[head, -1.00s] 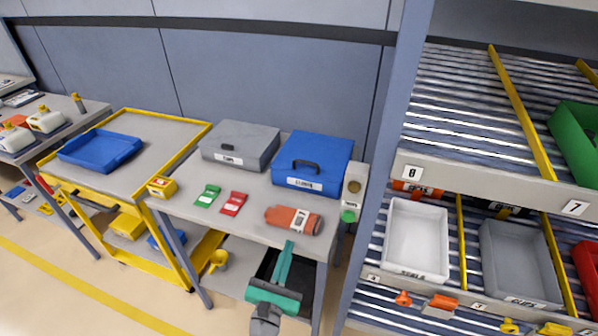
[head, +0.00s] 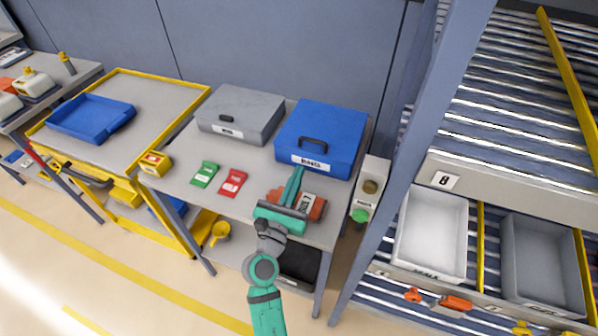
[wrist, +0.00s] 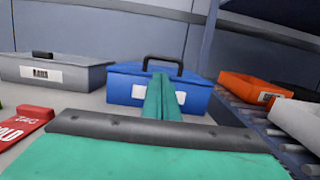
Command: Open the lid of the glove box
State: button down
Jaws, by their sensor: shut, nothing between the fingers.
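Two lidded boxes stand on the grey workbench, both with lids down: a blue box (head: 325,135) with a dark handle (head: 313,146), and a grey box (head: 240,112) with a small dark catch. Each has a white front label too blurred to read, so I cannot tell which is the glove box. My teal gripper (head: 297,172) is shut and empty, its fingers pointing at the blue box's front. In the wrist view the fingertips (wrist: 164,80) overlap the label of the blue box (wrist: 122,90), below its handle (wrist: 163,60). I cannot tell whether they touch.
A red and grey canister (head: 316,207) lies partly hidden behind my gripper. Green (head: 205,174) and red (head: 233,183) packets lie on the workbench (head: 175,180). A post with a green button (head: 360,215) and a shelf rack (head: 410,150) stand close on the right.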

jog(key=x, duration=0.7)
jog(key=shift+w+d, duration=0.1)
jog(key=shift+w, duration=0.1)
jog(key=shift+r, duration=0.1)
